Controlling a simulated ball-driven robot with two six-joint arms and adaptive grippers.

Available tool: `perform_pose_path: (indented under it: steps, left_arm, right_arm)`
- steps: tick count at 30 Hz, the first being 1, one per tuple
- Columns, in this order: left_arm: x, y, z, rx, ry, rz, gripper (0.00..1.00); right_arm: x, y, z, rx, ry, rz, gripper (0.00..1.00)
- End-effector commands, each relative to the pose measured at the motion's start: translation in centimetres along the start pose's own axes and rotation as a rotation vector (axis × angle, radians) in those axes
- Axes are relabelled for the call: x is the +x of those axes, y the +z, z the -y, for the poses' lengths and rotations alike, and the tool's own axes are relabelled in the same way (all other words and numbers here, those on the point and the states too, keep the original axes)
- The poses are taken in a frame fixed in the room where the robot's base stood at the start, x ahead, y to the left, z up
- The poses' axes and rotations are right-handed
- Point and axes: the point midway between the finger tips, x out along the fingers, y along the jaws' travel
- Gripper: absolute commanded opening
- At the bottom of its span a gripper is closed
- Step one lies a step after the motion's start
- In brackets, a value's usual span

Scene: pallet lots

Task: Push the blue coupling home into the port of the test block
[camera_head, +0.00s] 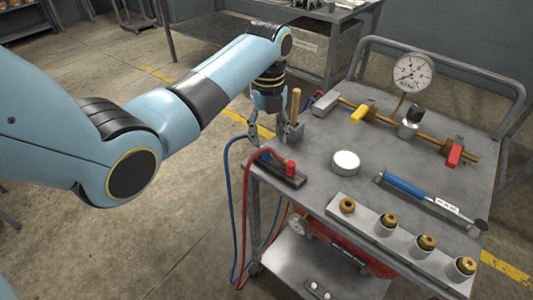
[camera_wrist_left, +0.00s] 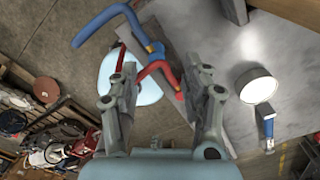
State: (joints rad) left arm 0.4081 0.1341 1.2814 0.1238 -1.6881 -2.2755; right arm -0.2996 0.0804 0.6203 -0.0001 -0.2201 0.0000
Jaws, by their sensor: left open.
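The test block (camera_head: 285,180) is a dark bar at the cart's near left corner. A red coupling (camera_head: 291,168) stands upright on it, with a red hose. The blue hose (camera_head: 231,165) rises beside the cart and arches toward the block. In the left wrist view its end, the blue coupling (camera_wrist_left: 157,50), is beside the red hose, over or at the block; I cannot tell whether it sits in a port. My left gripper (camera_head: 270,130) is open above the block's far end. In the wrist view its fingers (camera_wrist_left: 163,82) stand apart, with nothing clearly gripped. My right gripper is out of view.
A wooden-handled tool (camera_head: 295,105) stands close beside the left gripper. A pipe with a gauge (camera_head: 411,72) runs along the back.

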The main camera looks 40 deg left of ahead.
Motion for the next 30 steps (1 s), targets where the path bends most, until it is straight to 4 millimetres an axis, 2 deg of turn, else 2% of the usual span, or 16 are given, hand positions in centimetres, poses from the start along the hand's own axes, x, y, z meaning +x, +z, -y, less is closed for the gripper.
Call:
perform_pose_path:
  steps: [10, 21, 30]
  left_arm:
    - [0.3, 0.0, 0.0, 0.0, 0.0, 0.0, 0.48]
    - [5.0, -0.2, -0.5, 0.0, 0.001, -0.002, 0.48]
    - [5.3, -0.2, -0.4, 0.0, -0.001, 0.0, 0.48]
  right_arm:
    - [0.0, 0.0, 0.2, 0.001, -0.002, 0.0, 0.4]
    - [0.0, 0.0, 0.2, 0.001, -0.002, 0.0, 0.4]
    - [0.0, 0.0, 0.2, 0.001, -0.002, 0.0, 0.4]
